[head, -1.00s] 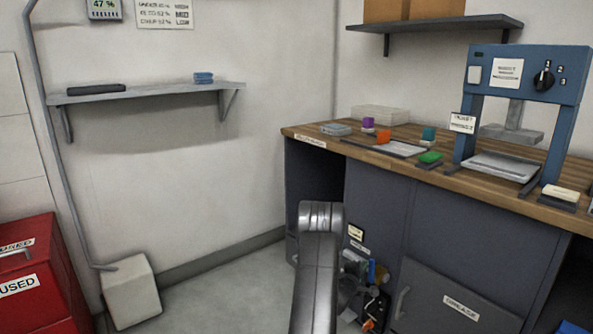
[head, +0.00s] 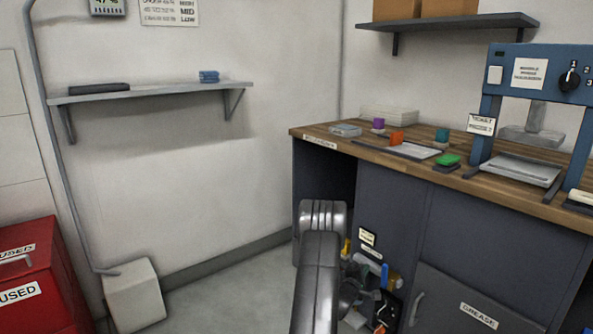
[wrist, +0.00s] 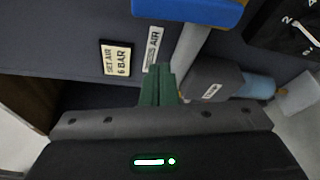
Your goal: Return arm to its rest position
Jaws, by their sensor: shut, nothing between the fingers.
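My gripper shows in the wrist view (wrist: 160,85), its two green fingers together with nothing between them. It is in front of the dark cabinet front, close to the "SET AIR 6 BAR" label (wrist: 115,58) and a second label reading "AIR" (wrist: 153,48). In the head view my grey arm rises from the bottom edge in front of the cabinet, and the gripper itself cannot be made out there.
A grey pipe with a blue part (wrist: 205,10) and a dark fitting (wrist: 215,83) are close to the fingers. The wooden bench (head: 345,148) holds coloured blocks and a blue press (head: 540,75). A red bin (head: 35,275) stands left.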

